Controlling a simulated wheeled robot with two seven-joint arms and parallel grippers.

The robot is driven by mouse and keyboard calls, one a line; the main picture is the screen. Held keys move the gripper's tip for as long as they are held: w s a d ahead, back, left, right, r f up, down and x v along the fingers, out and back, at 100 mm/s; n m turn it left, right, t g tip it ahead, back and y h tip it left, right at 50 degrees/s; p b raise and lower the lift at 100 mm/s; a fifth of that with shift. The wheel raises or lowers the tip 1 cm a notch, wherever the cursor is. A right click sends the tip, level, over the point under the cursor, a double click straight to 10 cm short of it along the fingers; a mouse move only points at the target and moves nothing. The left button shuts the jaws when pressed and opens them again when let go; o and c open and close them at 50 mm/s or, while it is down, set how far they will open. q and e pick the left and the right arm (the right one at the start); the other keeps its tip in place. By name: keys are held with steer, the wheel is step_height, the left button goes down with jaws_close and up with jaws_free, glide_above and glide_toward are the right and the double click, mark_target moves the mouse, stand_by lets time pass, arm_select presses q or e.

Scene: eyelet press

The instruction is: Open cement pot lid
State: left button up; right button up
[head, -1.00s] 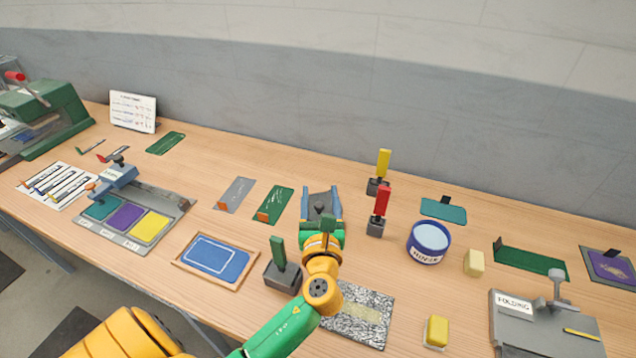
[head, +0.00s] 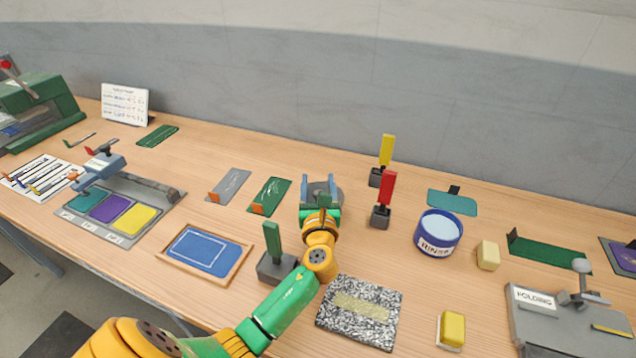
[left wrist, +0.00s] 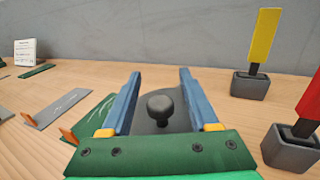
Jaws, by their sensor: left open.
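The cement pot's round dark grey lid (left wrist: 160,88) with a black knob (left wrist: 160,107) shows in the left wrist view, between my left gripper's blue fingers. My left gripper (left wrist: 160,73) is open, with one finger on each side of the knob and a visible space on both sides. In the head view my left gripper (head: 320,182) is over the pot, and the grey lid edge (head: 339,194) shows beside the right finger. The knob is not clear there, and the pot's body is hidden. My right gripper is in neither view.
A green-handled tool in a grey block (head: 273,263) stands close beside my left arm. Yellow (head: 386,152) and red (head: 387,189) upright tools and a blue rinse tub (head: 437,238) stand to the right. A speckled slab (head: 360,313) lies in front.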

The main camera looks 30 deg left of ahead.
arm_select(q)
jaws_close()
stand_by(1.4)
